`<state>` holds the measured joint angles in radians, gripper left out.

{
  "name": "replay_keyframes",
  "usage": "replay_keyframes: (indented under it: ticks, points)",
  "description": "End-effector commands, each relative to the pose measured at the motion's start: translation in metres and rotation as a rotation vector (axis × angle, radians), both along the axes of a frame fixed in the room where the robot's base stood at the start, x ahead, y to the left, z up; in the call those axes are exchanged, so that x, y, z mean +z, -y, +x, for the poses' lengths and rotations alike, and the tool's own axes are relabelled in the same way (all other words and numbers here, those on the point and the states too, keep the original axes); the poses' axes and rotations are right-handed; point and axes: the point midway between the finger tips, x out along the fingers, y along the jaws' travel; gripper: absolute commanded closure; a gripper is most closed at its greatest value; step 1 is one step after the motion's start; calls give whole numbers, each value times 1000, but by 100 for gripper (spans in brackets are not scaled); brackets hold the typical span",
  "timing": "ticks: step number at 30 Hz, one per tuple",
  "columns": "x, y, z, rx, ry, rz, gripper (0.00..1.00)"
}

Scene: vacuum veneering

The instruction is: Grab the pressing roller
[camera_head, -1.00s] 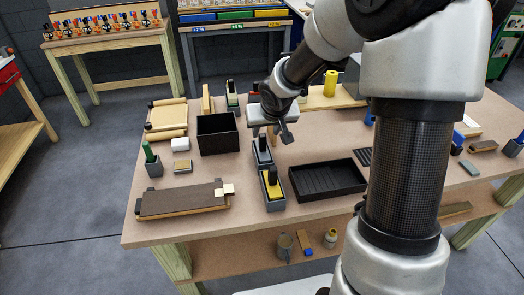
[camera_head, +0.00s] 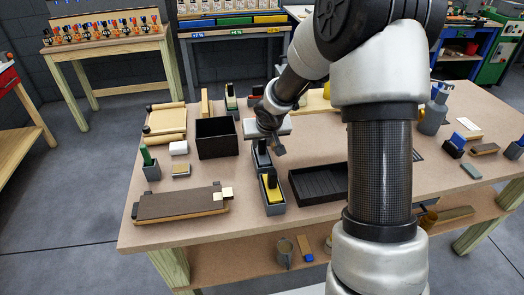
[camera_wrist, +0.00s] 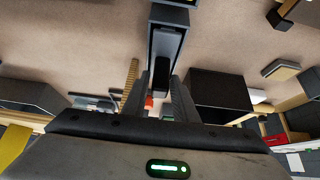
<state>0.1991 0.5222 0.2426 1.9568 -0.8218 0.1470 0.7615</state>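My gripper (camera_head: 267,147) hangs over the back one of two grey holders in the middle of the table; its fingers stand apart. In the wrist view my open gripper (camera_wrist: 160,82) has a grey holder (camera_wrist: 180,42) ahead, with a dark long tool (camera_wrist: 163,72) in it, between or just beyond the fingertips. The dark tool (camera_head: 262,158) also shows in the head view, partly hidden. The front holder (camera_head: 273,209) carries a yellow-and-black tool (camera_head: 270,183). I cannot tell for certain which tool is the pressing roller. No grip on anything is visible.
A black open box (camera_head: 216,138) stands left of my gripper, and a black tray (camera_head: 318,184) lies to the right, partly behind my arm. A dark board (camera_head: 180,201) lies front left. A green-handled tool (camera_head: 147,155) stands in a small holder. Clear table separates these.

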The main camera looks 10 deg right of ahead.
Motion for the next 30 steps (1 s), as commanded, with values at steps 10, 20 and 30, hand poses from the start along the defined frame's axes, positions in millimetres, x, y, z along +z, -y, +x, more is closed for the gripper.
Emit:
replay_keyframes:
  ticks: [10, 20, 30]
  points:
    - [0, 0, 0, 0, 1, 0, 100]
    - [43, 2, 1, -4, 4, 0, 100]
    - [96, 1, 0, -1, 2, -1, 100]
